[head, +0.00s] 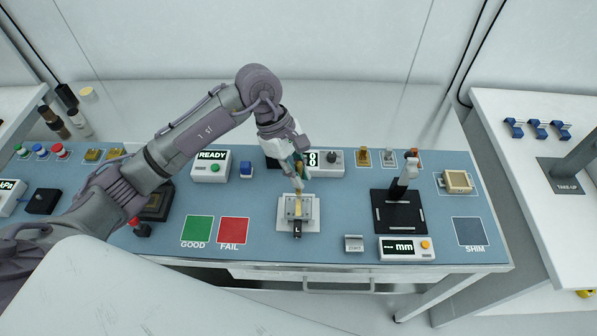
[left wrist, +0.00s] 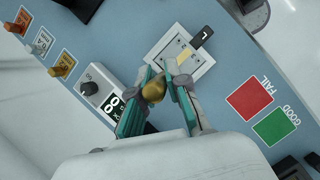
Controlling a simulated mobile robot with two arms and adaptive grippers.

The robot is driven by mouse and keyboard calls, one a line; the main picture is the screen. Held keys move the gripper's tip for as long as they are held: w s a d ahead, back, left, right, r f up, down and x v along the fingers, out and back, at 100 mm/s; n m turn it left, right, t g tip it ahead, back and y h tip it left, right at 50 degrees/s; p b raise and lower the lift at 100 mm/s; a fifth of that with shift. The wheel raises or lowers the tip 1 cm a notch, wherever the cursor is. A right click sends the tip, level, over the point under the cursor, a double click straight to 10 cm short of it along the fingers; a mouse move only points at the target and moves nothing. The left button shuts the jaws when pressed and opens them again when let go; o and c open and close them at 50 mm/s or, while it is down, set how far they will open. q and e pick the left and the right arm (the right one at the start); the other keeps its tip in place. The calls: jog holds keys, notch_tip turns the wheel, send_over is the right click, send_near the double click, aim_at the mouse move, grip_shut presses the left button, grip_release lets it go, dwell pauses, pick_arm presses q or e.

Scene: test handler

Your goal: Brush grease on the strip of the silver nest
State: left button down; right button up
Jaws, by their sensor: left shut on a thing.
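The silver nest (head: 311,207) stands on a white base plate near the front middle of the blue bench, with a black tab marked L at its front. It also shows in the left wrist view (left wrist: 176,47). My left gripper (head: 300,175) is above the nest's back edge, pointing down. It is shut on a brush, whose golden rounded handle end (left wrist: 153,91) shows between the fingers in the left wrist view. The brush's lower end reaches down at the nest; I cannot tell if it touches the strip. My right gripper is not in view.
Green GOOD (head: 197,229) and red FAIL (head: 233,231) squares lie left of the nest. A black stand (head: 398,213) and a mm readout (head: 405,248) are to its right. A READY box (head: 211,167) and a dial box (head: 325,163) stand behind.

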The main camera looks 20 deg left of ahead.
pick_arm(q)
jog(key=shift+f+b, duration=0.4)
